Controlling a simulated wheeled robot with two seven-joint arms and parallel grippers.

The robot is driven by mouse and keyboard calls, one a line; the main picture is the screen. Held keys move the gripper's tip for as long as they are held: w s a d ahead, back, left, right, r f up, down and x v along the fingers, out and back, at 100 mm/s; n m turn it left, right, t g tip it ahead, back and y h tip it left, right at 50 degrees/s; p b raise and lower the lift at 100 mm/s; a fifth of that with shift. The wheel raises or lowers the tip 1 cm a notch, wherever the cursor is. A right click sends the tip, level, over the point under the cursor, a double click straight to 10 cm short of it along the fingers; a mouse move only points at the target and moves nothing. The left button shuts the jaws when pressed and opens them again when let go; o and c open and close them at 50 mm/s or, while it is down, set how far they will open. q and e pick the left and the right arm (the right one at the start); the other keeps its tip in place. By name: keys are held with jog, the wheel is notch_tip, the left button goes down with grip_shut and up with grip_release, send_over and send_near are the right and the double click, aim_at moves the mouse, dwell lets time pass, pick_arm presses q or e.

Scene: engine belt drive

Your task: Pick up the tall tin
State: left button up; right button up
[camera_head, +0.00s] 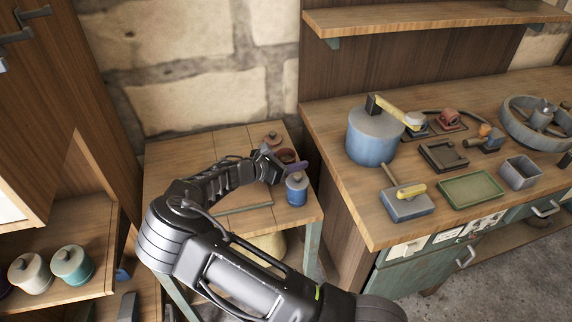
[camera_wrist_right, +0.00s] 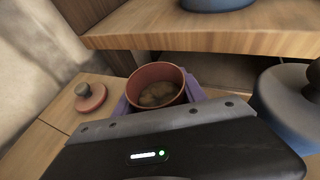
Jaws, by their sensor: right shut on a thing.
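A red-brown round tin (camera_wrist_right: 157,84) without a lid stands on the small wooden table, with lumpy brown contents inside. It also shows in the head view (camera_head: 287,155), partly hidden by my right gripper (camera_head: 283,163). The purple fingers of my right gripper (camera_wrist_right: 160,98) lie on both sides of the tin and are shut on it. I cannot tell whether its base touches the table. A red lid with a dark knob (camera_wrist_right: 91,98) lies on the table to the left in the wrist view. My left gripper is not in view.
A blue lidded jar (camera_head: 297,189) stands close beside the gripper. The small table (camera_head: 165,160) is mostly clear on its left. The higher workbench (camera_head: 345,205) at right carries a large blue can (camera_head: 372,140), a green tray (camera_head: 470,190) and several tools. A stone wall is behind.

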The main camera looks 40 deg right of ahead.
jog(key=c, duration=0.5)
notch_tip(320, 180, up, 9)
jog(key=shift+r+b, duration=0.2)
jog(key=shift+b, duration=0.2)
jog(key=shift+r, duration=0.35)
dwell(0.5)
